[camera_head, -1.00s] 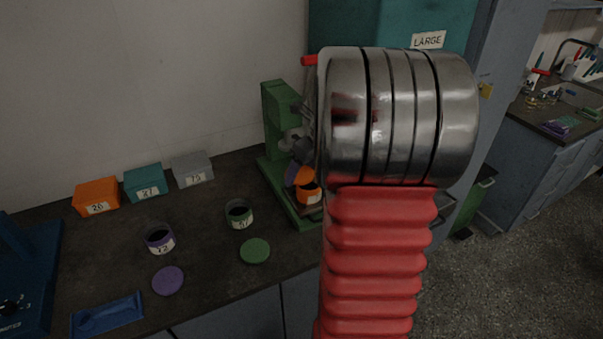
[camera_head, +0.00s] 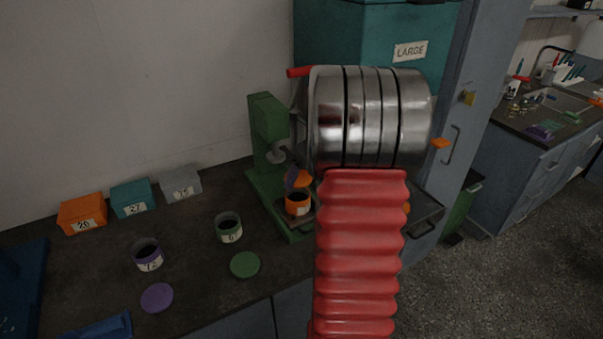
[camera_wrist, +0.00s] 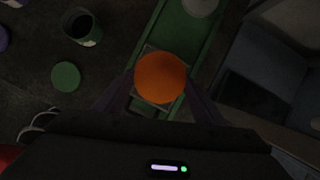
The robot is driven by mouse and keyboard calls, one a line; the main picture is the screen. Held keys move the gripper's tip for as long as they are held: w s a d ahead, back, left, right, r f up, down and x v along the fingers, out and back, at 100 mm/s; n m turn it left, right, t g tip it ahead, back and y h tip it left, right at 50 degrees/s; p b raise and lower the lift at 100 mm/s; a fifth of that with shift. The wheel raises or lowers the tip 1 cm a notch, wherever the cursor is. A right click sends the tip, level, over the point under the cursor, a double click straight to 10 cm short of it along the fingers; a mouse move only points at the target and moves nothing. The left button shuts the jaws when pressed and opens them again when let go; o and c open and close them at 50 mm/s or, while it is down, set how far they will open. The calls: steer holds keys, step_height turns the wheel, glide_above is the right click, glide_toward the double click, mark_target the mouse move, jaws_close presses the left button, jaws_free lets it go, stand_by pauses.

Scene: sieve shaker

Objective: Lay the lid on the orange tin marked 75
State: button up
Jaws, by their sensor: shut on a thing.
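The orange tin (camera_head: 297,208) stands open on the base of the green machine; its label is too small to read. My gripper (camera_wrist: 160,88) is shut on the orange lid (camera_wrist: 160,76), a round disc between its two dark fingers. In the head view the lid (camera_head: 303,178) is just above the tin, apart from its rim, and looks tilted. My gripper (camera_head: 291,177) is mostly hidden behind my arm there. In the wrist view the lid covers the tin from sight.
A green tin (camera_head: 229,232) and a purple-marked tin (camera_head: 149,258) stand open to the left. A green lid (camera_head: 245,265) and a purple lid (camera_head: 157,298) lie before them. The green machine (camera_head: 266,125) rises behind the orange tin. Boxes (camera_head: 132,198) line the wall.

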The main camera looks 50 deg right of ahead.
steer(key=shift+f, duration=2.45)
steer(key=shift+w+f, duration=0.1)
steer(key=shift+f, duration=0.35)
stand_by(0.4)
stand_by(0.4)
steer(key=o, duration=1.1)
steer(key=shift+r, duration=0.15)
steer(key=shift+r, duration=0.25)
steer(key=v, duration=1.3)
steer(key=shift+s+f, duration=0.1)
steer(key=shift+s, duration=0.1)
